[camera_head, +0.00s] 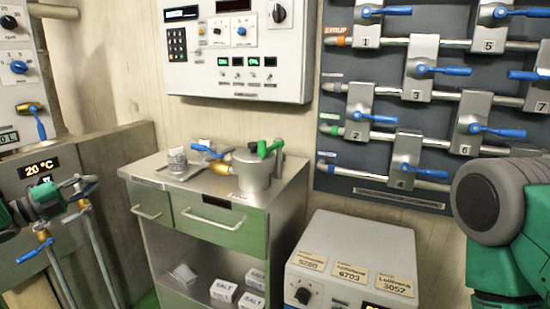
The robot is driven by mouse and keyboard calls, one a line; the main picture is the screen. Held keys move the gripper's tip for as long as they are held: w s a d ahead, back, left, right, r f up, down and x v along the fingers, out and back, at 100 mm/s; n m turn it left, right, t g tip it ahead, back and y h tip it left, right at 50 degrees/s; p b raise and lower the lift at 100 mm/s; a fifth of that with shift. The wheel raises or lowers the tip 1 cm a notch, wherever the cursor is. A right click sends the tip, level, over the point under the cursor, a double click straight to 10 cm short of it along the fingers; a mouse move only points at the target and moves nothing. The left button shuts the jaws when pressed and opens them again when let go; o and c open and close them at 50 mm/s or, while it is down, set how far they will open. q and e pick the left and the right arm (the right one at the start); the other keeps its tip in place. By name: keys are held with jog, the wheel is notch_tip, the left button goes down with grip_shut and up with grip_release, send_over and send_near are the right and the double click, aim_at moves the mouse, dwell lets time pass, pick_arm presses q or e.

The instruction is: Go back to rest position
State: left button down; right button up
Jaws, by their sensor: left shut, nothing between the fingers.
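My left gripper (84,186) is at the left, in front of the grey machine with the 20 °C display (39,167). Its grey fingers are shut and empty. It is apart from the steel cabinet and close in the picture to blue-handled pipes (85,235); I cannot tell whether it touches them. A green and grey link of my right arm fills the right edge. My right gripper is out of view.
A steel cabinet (215,210) holds a kettle (250,172) with a green handle and, below, white salt boxes (223,290). A grey box with a knob (355,255) stands at right. A valve panel (400,120) and control panel (238,70) hang behind.

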pick_arm(q)
jog(key=s+d+f+n+g+y, duration=0.1)
jog(key=s+d+f+n+y, duration=0.25)
jog(key=f+n, duration=0.35)
jog(key=s+d+f+n+g+y+p, duration=0.1)
jog(key=s+d+f+n+y, duration=0.3)
jog(key=f, duration=0.6)
jog(key=s+d+f+n+g+y, duration=0.1)
jog(key=s+d+f+n+y, duration=0.2)
jog(key=f+n, duration=0.45)
jog(key=s+d+f+n+g+y, duration=0.1)
jog(key=s+d+f+n+g, duration=0.2)
jog(key=s, duration=0.5)
jog(key=s+d+f+n+g, duration=0.2)
jog(key=s+d+f, duration=0.25)
jog(key=s, duration=0.45)
jog(key=s+d+n+g, duration=0.1)
jog(key=s+g, duration=0.2)
jog(key=s, duration=0.7)
jog(key=s+d+n+g+y+p, duration=0.1)
jog(key=s+d+n+g, duration=0.1)
jog(key=s, duration=0.8)
jog(key=shift+s+f+g, duration=0.2)
jog(key=shift+f+g, duration=0.2)
jog(key=shift+g, duration=0.3)
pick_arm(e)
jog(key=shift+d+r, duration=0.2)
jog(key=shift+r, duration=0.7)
